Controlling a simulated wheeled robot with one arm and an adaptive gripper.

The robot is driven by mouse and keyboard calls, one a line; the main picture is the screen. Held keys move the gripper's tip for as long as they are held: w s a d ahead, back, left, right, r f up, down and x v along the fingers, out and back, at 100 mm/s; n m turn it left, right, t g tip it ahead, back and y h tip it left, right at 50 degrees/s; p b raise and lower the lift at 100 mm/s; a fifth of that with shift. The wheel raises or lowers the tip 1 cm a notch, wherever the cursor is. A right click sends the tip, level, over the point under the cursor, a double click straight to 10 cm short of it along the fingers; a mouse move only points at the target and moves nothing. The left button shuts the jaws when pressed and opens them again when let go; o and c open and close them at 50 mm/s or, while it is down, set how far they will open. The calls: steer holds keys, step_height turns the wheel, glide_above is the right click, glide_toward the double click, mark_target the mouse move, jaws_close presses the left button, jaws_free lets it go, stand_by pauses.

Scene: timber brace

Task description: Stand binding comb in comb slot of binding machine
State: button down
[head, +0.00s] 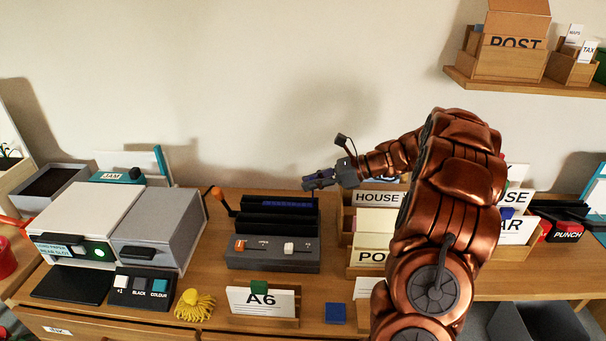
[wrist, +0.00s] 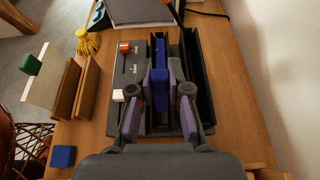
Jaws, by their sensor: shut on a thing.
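The binding machine (head: 272,256) is dark grey with black upright plates at its back, an orange-knobbed lever at its left and sliders on its front. It also shows below my gripper in the wrist view (wrist: 127,75). The blue binding comb (wrist: 160,58) lies lengthwise along the machine's black slot area, between my fingers. In the head view, a blue strip (head: 287,204) shows among the black plates. My gripper (head: 318,181) is above the machine's right end, and shut on the comb in the wrist view (wrist: 160,92). The comb's lower edge is hidden, so its seating cannot be told.
Labelled wooden paper holders (head: 379,198) stand close right of the machine. A grey-and-white printer (head: 158,228) is at left. An A6 card stand (head: 262,303), yellow tassel (head: 195,305) and blue block (head: 335,313) lie in front. The wall is close behind.

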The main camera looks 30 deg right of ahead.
mark_target(312, 205)
steer(key=shift+a+r, duration=0.1)
stand_by(0.3)
steer(key=shift+r+p, duration=0.1)
steer(key=shift+p, duration=0.4)
steer(key=shift+f+b, duration=0.55)
steer(key=shift+f, duration=2)
steer(key=shift+p, duration=0.8)
steer(key=shift+f, duration=0.1)
steer(key=shift+f+b, duration=0.55)
steer(key=shift+f, duration=1.2)
steer(key=c, duration=1.6)
jaws_free()
steer(key=shift+f, duration=0.1)
steer(key=o, duration=0.6)
steer(key=shift+c, duration=0.2)
steer(key=shift+o, duration=0.2)
